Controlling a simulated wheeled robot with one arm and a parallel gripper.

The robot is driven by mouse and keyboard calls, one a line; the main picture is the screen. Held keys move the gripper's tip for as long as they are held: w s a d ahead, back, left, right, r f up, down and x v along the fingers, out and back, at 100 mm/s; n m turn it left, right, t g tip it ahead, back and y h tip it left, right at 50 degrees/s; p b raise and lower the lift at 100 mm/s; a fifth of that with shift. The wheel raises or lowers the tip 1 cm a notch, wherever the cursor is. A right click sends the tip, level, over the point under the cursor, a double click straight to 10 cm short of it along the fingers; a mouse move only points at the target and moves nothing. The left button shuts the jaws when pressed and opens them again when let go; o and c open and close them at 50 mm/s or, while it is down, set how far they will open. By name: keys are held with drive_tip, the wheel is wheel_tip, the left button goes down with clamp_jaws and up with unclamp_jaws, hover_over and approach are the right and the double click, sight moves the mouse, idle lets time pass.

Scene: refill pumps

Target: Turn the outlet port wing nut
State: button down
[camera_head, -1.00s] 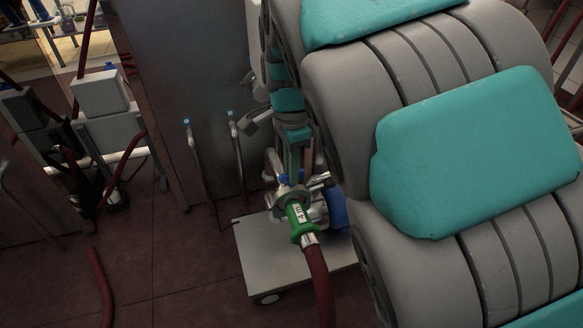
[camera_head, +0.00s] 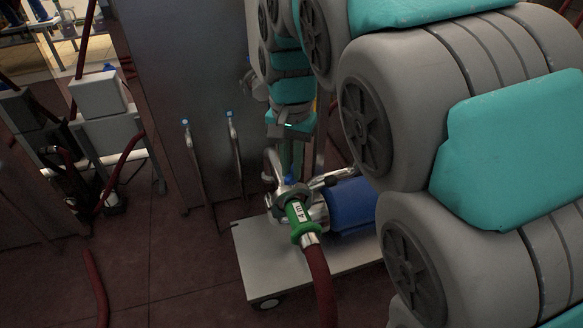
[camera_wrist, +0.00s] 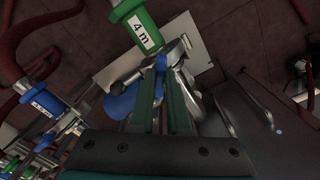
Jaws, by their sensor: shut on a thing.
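My gripper (camera_head: 289,172) reaches down onto the metal fittings of the pump. In the wrist view its two green fingers (camera_wrist: 160,88) stand a little apart, shut on a small blue wing nut (camera_wrist: 160,62) between their tips. The nut's exact turn angle cannot be told.
The pump's blue motor (camera_head: 350,205) sits on a light wheeled cart (camera_head: 262,272). A dark red hose (camera_head: 322,285) runs from the coupling toward the front. A grey cabinet (camera_head: 180,75) with two metal handles stands behind. Other pump equipment (camera_head: 100,100) is at left.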

drive_tip(key=n, duration=0.6)
drive_tip(key=shift+n+b, duration=0.3)
drive_tip(key=shift+b, duration=0.1)
drive_tip(key=n, duration=0.6)
drive_tip(key=n+p, duration=0.2)
drive_tip(key=n, duration=0.4)
drive_tip(key=shift+s+r+n+p, duration=0.1)
drive_tip(key=shift+n+p, duration=0.2)
drive_tip(key=n+p, duration=0.2)
drive_tip(key=n, duration=0.2)
drive_tip(key=shift+n+p, duration=0.6)
drive_tip(key=shift+n, duration=0.5)
drive_tip(key=c, duration=0.9)
unclamp_jaws()
